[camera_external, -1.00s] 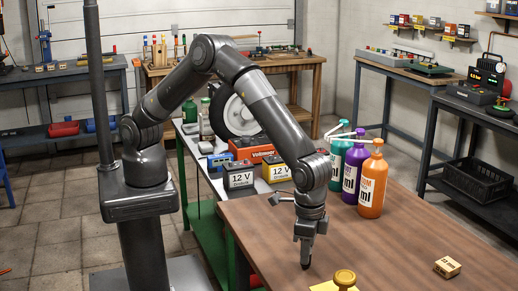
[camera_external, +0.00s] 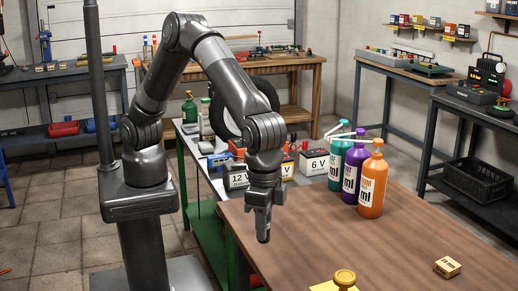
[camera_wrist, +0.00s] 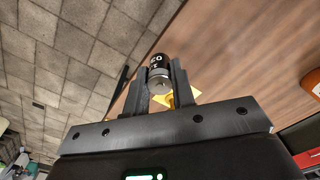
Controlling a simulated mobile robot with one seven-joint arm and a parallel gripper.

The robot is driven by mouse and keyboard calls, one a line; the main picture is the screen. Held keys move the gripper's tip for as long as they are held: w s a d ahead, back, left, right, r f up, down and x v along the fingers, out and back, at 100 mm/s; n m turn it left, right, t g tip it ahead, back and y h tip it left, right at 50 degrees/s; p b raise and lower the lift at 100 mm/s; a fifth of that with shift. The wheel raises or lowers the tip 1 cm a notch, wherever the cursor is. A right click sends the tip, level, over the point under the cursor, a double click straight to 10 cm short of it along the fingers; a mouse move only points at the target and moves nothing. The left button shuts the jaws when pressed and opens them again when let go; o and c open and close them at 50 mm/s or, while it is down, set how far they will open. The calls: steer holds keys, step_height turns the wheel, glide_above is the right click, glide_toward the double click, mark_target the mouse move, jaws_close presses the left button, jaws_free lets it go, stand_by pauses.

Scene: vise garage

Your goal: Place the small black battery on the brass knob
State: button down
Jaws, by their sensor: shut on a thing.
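My gripper (camera_external: 263,236) is shut on a small dark cylinder with white lettering, the small black battery (camera_wrist: 159,65). In the wrist view the battery stands between the two fingers, with a grey metal end showing. In the external view my gripper hangs above the table's left part and the battery cannot be made out. The brass knob (camera_external: 345,277) sits on a yellow base at the table's front edge, right of and nearer the camera than my gripper.
Three bottles, green (camera_external: 340,180), purple (camera_external: 354,171) and orange (camera_external: 372,186), stand at the wooden table's (camera_external: 310,224) back edge. A small tan block (camera_external: 447,267) lies at right. Large batteries, including a 6 V one (camera_external: 314,163), stand on a side bench. The table's middle is clear.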

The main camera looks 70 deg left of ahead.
steer(key=w+d+r+m, duration=0.1)
steer(key=d+r, duration=0.5)
steer(key=d, duration=0.5)
glide_above(345, 276)
step_height(345, 276, down, 7)
steer(key=shift+r, duration=0.15)
steer(key=shift+f, duration=1.95)
steer(key=shift+f, duration=0.1)
steer(key=c, duration=1.2)
jaws_free()
step_height(345, 276, up, 8)
steer(key=shift+f, duration=0.15)
steer(key=shift+w, duration=0.1)
